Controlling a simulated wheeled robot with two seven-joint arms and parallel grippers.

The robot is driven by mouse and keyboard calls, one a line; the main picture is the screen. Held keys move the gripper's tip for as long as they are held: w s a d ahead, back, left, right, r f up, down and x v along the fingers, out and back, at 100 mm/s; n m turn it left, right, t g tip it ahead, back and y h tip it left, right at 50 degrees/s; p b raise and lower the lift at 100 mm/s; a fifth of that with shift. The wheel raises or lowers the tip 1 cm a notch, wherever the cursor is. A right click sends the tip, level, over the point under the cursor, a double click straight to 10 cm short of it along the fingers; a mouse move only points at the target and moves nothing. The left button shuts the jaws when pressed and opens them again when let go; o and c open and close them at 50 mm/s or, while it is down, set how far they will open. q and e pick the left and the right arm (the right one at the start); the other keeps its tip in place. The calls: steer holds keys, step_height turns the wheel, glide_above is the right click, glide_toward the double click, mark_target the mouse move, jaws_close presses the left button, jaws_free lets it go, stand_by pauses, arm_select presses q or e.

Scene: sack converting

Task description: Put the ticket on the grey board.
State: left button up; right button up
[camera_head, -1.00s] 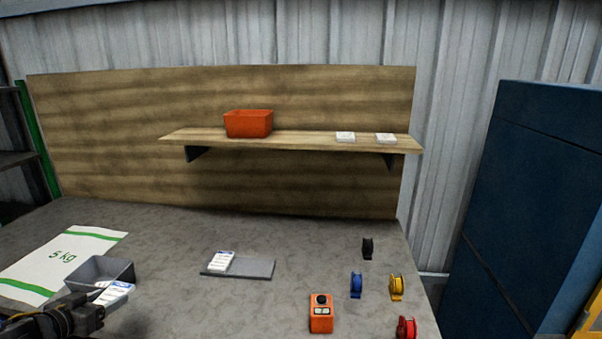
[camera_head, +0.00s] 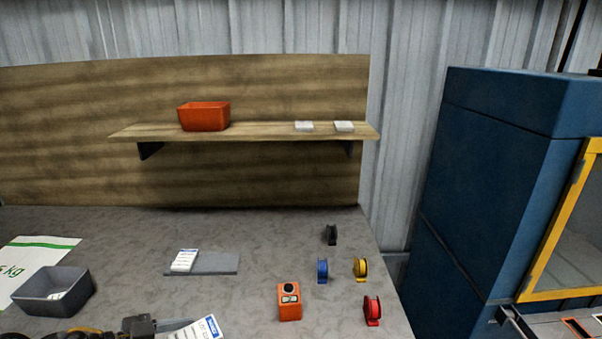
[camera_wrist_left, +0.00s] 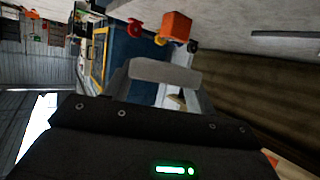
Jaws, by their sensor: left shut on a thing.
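My left gripper (camera_head: 178,325) is at the bottom edge of the head view, shut on a white ticket (camera_head: 207,328) with a blue mark and print. The ticket sticks out to the right of the fingers. The grey board (camera_head: 215,264) lies flat on the table, beyond the gripper in the picture. Another white ticket (camera_head: 184,260) lies on the board's left part. My right gripper is not in view.
An orange device (camera_head: 289,301) and blue, black, yellow and red reels (camera_head: 373,310) stand right of the board. A shelf (camera_head: 260,133) holds an orange bin (camera_head: 204,116).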

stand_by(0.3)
arm_select(q)
steer(key=shift+s+a+f, duration=0.1)
steer(key=shift+s+f, duration=0.15)
steer(key=shift+f, duration=0.2)
steer(key=shift+a+f+n+t+y, duration=0.2)
steer(key=shift+a+f+n, duration=0.1)
steer(key=shift+a, duration=0.3)
steer(key=shift+a+f+n+t+y, duration=0.1)
steer(key=shift+a+f+n+t, duration=0.15)
steer(key=shift+a, duration=0.3)
steer(key=w+a+n+t+y, duration=0.2)
steer(key=a+n+y, duration=0.3)
steer(key=a, duration=0.9)
steer(key=w+a+r+n+t+y, duration=0.1)
steer(key=a+n+y, duration=0.4)
steer(key=a, duration=1)
steer(key=shift+w+r+t+y, duration=0.3)
steer(key=shift+w+t, duration=0.35)
steer(key=shift+t, duration=0.3)
steer(key=shift+d, duration=0.1)
